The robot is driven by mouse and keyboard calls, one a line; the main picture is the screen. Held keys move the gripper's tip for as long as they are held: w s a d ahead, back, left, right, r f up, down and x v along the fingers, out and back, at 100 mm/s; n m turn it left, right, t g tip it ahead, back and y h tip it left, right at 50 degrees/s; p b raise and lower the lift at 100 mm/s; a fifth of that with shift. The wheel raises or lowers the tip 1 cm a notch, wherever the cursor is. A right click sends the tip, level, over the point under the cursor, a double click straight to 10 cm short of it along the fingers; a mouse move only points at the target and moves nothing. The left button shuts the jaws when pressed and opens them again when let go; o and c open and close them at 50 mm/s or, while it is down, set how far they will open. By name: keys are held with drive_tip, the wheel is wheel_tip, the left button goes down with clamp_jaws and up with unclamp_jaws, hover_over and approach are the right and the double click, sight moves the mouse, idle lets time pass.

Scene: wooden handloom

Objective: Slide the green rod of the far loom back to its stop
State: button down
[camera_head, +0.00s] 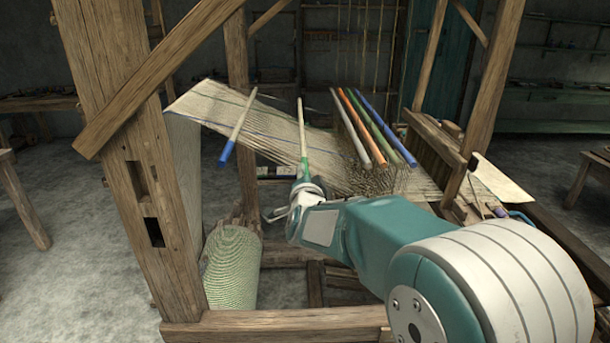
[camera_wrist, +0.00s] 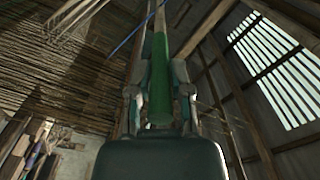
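A pale rod with a green end (camera_head: 303,150) rises from my gripper (camera_head: 304,188) across the loom's pale warp. In the wrist view the green end (camera_wrist: 159,75) lies lengthwise between the two fingers of my gripper (camera_wrist: 160,82), which close on it from both sides. A second pale rod with a blue end (camera_head: 236,128) lies to the left on the warp (camera_head: 205,103). To the right, white, orange, green (camera_head: 375,127) and blue rods stand side by side, slanted. A stop for the held rod cannot be made out.
A thick wooden loom post (camera_head: 135,150) and a diagonal brace stand at the left. A low beam (camera_head: 275,328) crosses the front. A cloth-wound roller (camera_head: 232,268) sits below the warp. More loom timbers (camera_head: 490,75) stand at the right.

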drive_tip(key=shift+a, duration=0.1)
drive_tip(key=a+r, duration=0.2)
drive_tip(key=a, duration=0.5)
drive_tip(key=a+r, duration=0.2)
drive_tip(key=a, duration=0.5)
drive_tip(key=shift+a+r, duration=0.3)
drive_tip(key=c, duration=0.8)
unclamp_jaws()
drive_tip(key=shift+o, duration=1.1)
drive_tip(key=shift+a, duration=0.25)
drive_tip(key=shift+r, duration=0.1)
